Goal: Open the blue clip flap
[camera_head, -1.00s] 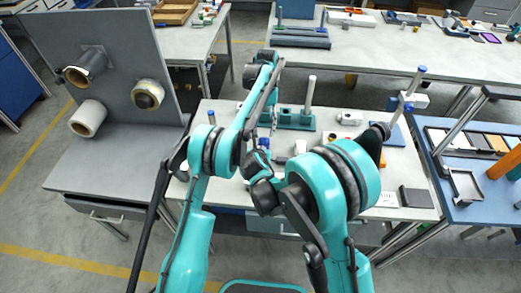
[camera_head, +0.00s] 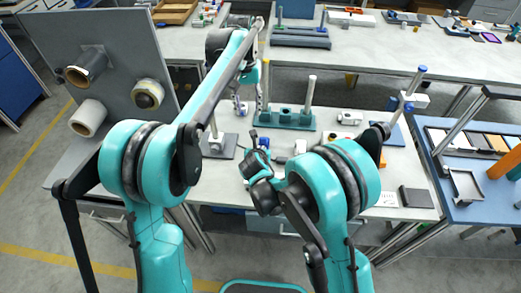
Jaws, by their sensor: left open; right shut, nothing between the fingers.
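I cannot pick out the blue clip flap with certainty. My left gripper (camera_head: 250,106) is open over the far left part of the table, left of the teal stand. My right gripper (camera_head: 254,138) is shut and empty over the table's middle, lower in the picture; its arm partly hides the small parts there.
A teal stand (camera_head: 285,118) with an upright post is at the table's back. A grey-based post (camera_head: 219,147) stands at left, its top hidden by my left arm. A grey panel (camera_head: 120,50) with rolls is farther left. A dark block (camera_head: 416,197) lies front right.

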